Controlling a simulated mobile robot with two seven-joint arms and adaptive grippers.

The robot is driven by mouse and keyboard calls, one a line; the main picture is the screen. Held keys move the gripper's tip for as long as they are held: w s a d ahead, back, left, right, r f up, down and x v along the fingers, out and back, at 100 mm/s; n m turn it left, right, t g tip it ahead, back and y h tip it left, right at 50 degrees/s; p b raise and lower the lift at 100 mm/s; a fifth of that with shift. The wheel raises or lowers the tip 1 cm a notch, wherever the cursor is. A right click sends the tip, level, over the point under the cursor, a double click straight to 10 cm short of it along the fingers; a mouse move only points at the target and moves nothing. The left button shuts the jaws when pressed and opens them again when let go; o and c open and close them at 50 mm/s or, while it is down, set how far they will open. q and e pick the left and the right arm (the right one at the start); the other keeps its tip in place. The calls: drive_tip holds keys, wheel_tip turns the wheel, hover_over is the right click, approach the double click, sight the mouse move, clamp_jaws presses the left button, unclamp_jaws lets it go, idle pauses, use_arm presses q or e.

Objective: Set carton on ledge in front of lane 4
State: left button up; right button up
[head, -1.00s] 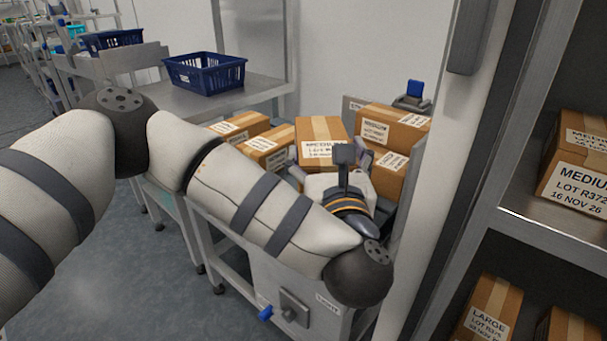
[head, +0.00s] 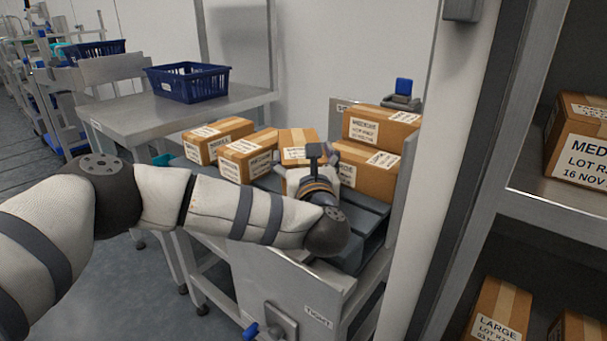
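A brown carton (head: 297,137) with a white label and pale tape is at the front of my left gripper (head: 306,168), among other cartons over a grey slatted bench (head: 352,217). The gripper appears shut on this carton from the near side. The wrist and its camera hide most of the fingers and the carton's lower part. I cannot tell whether the carton's underside touches the bench. My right gripper is out of view. No lane number is readable, and I cannot tell which part is the ledge in front of lane 4.
Two cartons (head: 216,141) (head: 247,157) lie left of the gripper; stacked cartons (head: 381,131) (head: 366,172) stand right. A blue basket (head: 188,86) sits on a steel table (head: 135,113). A pale post (head: 437,180) and a shelf (head: 548,208) with cartons bound the right side.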

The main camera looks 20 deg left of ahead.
use_arm(q)
drive_tip(key=shift+w+f+b, duration=0.15)
drive_tip(key=shift+f+b, duration=0.25)
drive_tip(key=shift+f, duration=1.35)
drive_tip(key=o, duration=1.8)
